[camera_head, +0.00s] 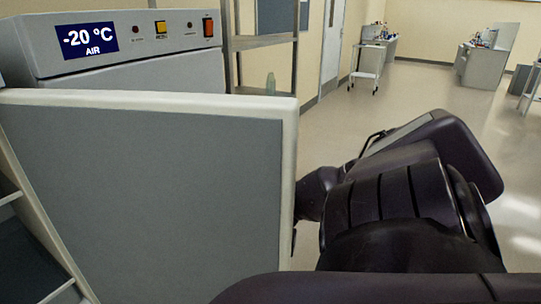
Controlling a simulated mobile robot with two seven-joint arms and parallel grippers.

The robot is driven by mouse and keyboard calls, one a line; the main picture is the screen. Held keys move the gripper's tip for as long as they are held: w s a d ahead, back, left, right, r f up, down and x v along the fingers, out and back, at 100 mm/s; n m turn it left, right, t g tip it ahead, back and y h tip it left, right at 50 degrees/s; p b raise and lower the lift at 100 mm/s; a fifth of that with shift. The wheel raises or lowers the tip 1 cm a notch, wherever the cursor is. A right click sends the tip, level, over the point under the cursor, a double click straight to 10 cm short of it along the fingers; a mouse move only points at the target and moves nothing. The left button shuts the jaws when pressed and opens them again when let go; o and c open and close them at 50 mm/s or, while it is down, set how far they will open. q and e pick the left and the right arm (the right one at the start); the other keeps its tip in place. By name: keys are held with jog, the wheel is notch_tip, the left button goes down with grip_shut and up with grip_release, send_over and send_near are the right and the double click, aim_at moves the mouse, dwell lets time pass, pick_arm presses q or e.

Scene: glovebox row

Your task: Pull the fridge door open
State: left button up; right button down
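The fridge (140,75) is a grey cabinet at the upper left with a blue "-20 °C AIR" display (88,40). Its door (170,190), a grey panel with a pale border, stands open and fills the left and middle of the view. What looks like its inner face is towards me. A dark arm of mine (400,200) is at the right of the door, and its far end goes out of sight behind the door's right edge. The gripper on it is hidden, so any hold on the door cannot be seen. My other gripper does not show.
Pale-edged shelves (30,240) show at the lower left beside the door. A metal rack (265,42) with a greenish bottle (270,84) stands behind the door. A white cart (368,66) and a bench (484,66) are far back. The floor (425,95) beyond my arm is clear.

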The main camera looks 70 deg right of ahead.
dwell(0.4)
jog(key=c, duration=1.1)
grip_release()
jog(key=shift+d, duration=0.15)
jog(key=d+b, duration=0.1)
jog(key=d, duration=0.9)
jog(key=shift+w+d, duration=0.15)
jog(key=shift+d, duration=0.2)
